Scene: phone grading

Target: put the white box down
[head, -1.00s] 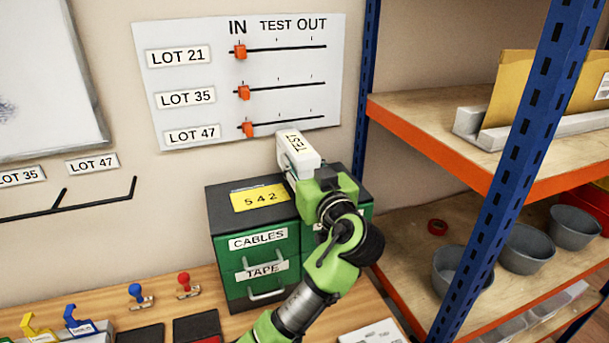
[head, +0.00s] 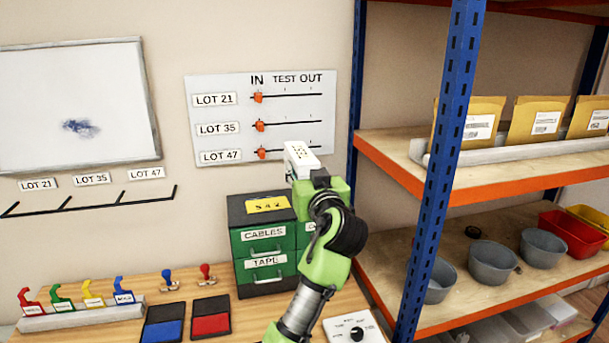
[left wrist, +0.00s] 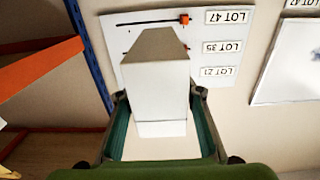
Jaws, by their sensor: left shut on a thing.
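In the head view the arm hides part of the cabinet's right side. The box appears clear of the cabinet top and the wall board. My right gripper is not in view.
The slider board (head: 210,113) hangs on the wall behind the box. A blue-posted rack (head: 430,170) with orange-edged shelves stands close on the right. Stamps, ink pads (head: 210,316) and coloured hooks stand on the wooden bench. A yellow 542 card (head: 267,205) lies on the cabinet.

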